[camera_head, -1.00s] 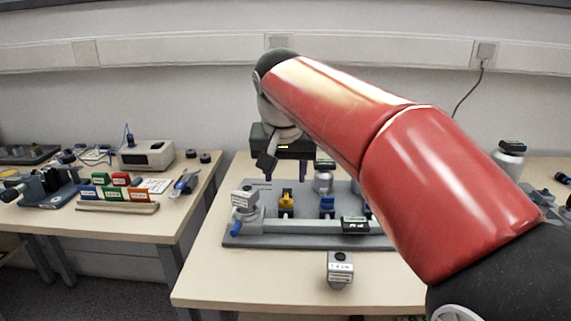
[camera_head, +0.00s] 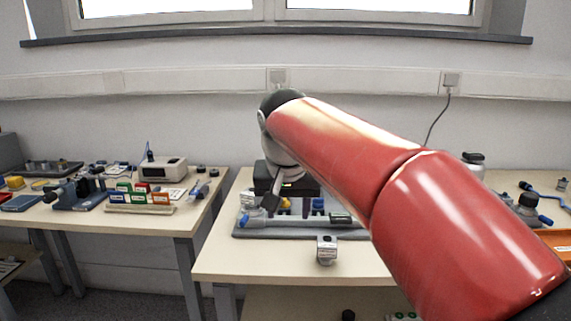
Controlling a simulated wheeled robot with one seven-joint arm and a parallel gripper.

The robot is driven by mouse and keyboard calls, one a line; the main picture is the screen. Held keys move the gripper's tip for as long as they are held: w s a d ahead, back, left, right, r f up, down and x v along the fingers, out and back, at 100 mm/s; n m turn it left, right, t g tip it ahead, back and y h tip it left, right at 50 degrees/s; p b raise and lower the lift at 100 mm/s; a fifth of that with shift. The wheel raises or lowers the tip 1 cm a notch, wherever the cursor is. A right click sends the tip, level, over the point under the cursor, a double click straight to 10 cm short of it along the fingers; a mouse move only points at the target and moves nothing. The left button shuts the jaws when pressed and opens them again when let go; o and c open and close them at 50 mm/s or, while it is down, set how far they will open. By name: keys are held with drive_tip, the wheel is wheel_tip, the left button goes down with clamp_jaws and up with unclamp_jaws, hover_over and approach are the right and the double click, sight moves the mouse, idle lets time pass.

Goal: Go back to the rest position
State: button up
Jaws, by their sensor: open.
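My red arm comes in from the lower right and reaches over the middle table (camera_head: 225,262). My gripper (camera_head: 291,206) is a dark unit at its end, pointing down, open, with no object seen between its fingers. It hangs over the back part of a grey fixture plate (camera_head: 262,234), which carries a yellow part (camera_head: 285,204), a blue part (camera_head: 318,206) and a light cylinder-topped block (camera_head: 247,200). My arm hides the plate's right side. The exact height of the fingertips above the plate is hard to tell.
A small grey block (camera_head: 326,250) stands on the table in front of the plate. An orange tray (camera_head: 560,243) is at the right. The middle table's front left is clear.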

drive_tip(key=s+d+f, duration=0.7)
drive_tip(key=s, duration=0.4)
drive_tip(key=s+d+f+t, duration=0.1)
drive_tip(key=s+d+f, duration=0.7)
drive_tip(key=s, duration=0.3)
drive_tip(key=shift+s+f, duration=0.2)
drive_tip(key=shift+f, duration=0.1)
idle(1.1)
